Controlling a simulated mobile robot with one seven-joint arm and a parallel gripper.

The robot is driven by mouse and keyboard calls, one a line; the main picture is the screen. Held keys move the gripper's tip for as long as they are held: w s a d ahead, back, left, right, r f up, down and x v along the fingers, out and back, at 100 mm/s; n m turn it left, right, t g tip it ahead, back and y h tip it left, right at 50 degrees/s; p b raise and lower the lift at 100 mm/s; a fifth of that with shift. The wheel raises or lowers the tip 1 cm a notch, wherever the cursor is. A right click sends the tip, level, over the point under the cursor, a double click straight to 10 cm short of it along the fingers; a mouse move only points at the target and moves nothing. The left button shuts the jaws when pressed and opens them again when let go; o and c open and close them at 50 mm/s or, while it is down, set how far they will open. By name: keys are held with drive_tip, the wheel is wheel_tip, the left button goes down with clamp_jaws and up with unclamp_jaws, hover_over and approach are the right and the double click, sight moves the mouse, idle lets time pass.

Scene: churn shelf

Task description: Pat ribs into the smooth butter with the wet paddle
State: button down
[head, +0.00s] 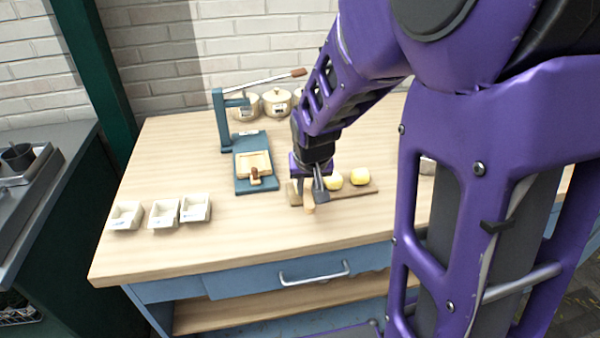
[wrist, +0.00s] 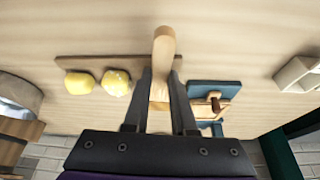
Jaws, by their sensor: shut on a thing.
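Two yellow butter lumps lie side by side on a brown wooden board (head: 358,190), one nearer my gripper (head: 333,181) and one further right (head: 360,175). Both also show in the wrist view, left of my gripper, as a left lump (wrist: 79,83) and a right lump (wrist: 116,82). I cannot make out ribs on either. My gripper (wrist: 161,77) is shut on the pale wooden paddle (wrist: 164,45), which sticks out past the fingertips. In the head view the paddle (head: 309,197) is by the board's left end, apart from the lumps. Whether it is wet cannot be told.
A blue press (head: 243,180) with a wooden mould (head: 254,164) stands left of my gripper. Three white dishes (head: 163,214) sit at the table's left front. Lidded crocks (head: 277,103) stand at the back. The table (head: 215,245) is clear in front.

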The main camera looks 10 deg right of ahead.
drive_tip(key=shift+s+f+b, duration=0.1)
drive_tip(key=shift+f+b, duration=0.3)
drive_tip(key=shift+f, duration=0.1)
idle(1.2)
drive_tip(key=shift+r, duration=0.1)
drive_tip(key=shift+r+p, duration=2.6)
drive_tip(key=shift+r, duration=0.9)
drive_tip(key=shift+d, duration=0.1)
